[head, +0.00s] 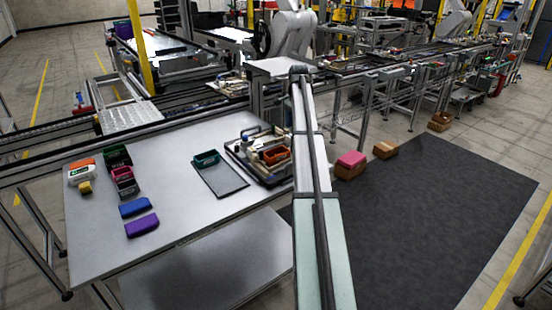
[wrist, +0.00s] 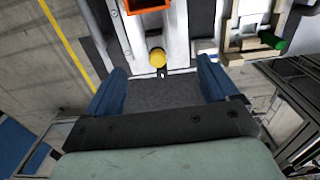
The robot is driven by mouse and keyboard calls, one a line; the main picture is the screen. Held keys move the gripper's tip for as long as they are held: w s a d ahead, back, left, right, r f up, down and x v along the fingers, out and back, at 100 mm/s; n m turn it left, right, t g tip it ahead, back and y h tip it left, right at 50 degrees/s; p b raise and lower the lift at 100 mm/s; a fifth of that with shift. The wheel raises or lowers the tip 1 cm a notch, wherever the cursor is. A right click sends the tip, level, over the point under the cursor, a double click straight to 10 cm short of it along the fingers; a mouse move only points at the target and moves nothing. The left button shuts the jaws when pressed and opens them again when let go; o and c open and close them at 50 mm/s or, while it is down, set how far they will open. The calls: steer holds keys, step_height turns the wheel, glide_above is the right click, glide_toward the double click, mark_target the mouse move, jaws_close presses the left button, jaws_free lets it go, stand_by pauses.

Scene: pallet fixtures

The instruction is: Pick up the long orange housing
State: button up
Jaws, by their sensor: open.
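An orange open-topped housing (head: 276,155) sits on the pallet fixture (head: 240,158) at the table's right end, just left of my arm in the head view. In the wrist view an orange housing (wrist: 148,6) is cut off by the top edge, so its full length is hidden. My gripper (wrist: 161,68) is open, with its two blue fingers apart and nothing held between them. The fingers are apart from the housing, which lies above them in the picture. My gripper cannot be made out in the head view.
A yellow knob (wrist: 157,57) stands between the fingertips and the housing in the wrist view. On the table are a teal bin (head: 206,158), a green bin (head: 117,156), a magenta bin (head: 124,181), blue (head: 135,208) and purple (head: 142,225) pieces, and an orange-topped white piece (head: 82,174).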

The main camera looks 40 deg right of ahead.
step_height(320, 180, up, 6)
steer(key=n, duration=0.2)
glide_above(276, 149)
steer(key=a+r+n, duration=0.1)
steer(key=a+n, duration=0.1)
steer(key=n, duration=0.5)
steer(key=f+n, duration=0.2)
steer(key=n, duration=0.7)
steer(key=s+f+n, duration=0.1)
steer(key=f+n, duration=0.2)
steer(key=n, duration=0.6)
steer(key=s+f+n, duration=0.1)
steer(key=f+n, duration=0.2)
steer(key=n, duration=0.5)
steer(key=shift+s+a+f+n, duration=0.15)
steer(key=shift+a+f+n, duration=0.1)
steer(key=shift+n, duration=0.15)
steer(key=shift+d+f, duration=0.2)
steer(key=shift+f, duration=1.15)
steer(key=shift+d+f, duration=0.2)
steer(key=shift+f, duration=1.15)
steer(key=c, duration=1.2)
